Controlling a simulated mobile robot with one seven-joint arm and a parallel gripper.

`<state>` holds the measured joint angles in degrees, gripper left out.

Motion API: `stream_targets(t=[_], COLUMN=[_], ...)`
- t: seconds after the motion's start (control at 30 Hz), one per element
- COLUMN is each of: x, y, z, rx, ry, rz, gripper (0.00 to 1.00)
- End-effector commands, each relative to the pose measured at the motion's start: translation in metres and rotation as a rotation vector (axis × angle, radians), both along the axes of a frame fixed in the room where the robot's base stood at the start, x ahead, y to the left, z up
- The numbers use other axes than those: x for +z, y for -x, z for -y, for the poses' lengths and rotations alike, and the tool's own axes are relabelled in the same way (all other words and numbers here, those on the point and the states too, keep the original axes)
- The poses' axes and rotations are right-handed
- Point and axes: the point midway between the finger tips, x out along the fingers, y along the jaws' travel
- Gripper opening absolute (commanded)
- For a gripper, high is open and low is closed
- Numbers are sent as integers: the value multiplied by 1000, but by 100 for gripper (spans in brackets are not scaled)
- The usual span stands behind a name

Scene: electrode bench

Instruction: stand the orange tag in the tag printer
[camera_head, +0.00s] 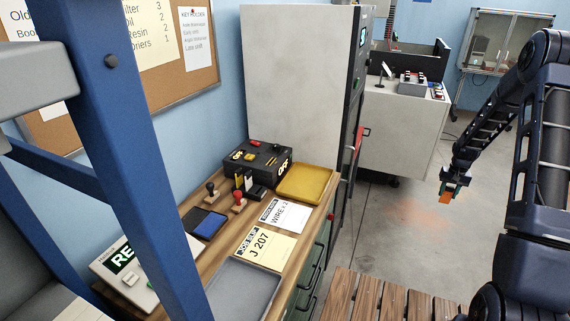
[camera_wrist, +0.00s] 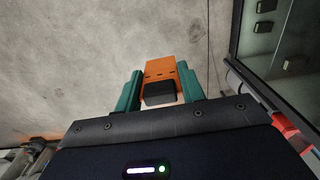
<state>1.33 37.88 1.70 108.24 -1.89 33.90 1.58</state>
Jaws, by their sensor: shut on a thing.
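The orange tag (camera_wrist: 163,68) is in my gripper (camera_wrist: 160,92), between its two green fingers in the wrist view. Its lower part has a black block on it. In the head view the orange tag (camera_head: 446,198) hangs below my gripper (camera_head: 450,190) at the right, over the open floor and well away from the bench. The tag printer appears to be the black box with yellow markings (camera_head: 262,152) on the bench by the wall. A yellow and a dark piece stand at its front; the slot itself is too small to make out.
On the wooden bench are a yellow tray (camera_head: 306,181), a grey tray (camera_head: 243,288), stamps, a blue ink pad (camera_head: 205,224), cards (camera_head: 271,250) and a sign box. A tall grey cabinet (camera_head: 296,72) stands behind the bench. Wooden slats (camera_head: 385,296) lie in front; open floor is at right.

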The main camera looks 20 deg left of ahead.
Motion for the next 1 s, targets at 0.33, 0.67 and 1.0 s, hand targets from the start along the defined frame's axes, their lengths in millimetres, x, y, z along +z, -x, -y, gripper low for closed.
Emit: stream_targets(t=[0.33,0.67,1.0], x=[3,32,72], y=[0,6,38], z=[-10,-115,-242], rx=[25,283,609], ry=[0,0,0], rz=[1,1,2], gripper=[23,23,23])
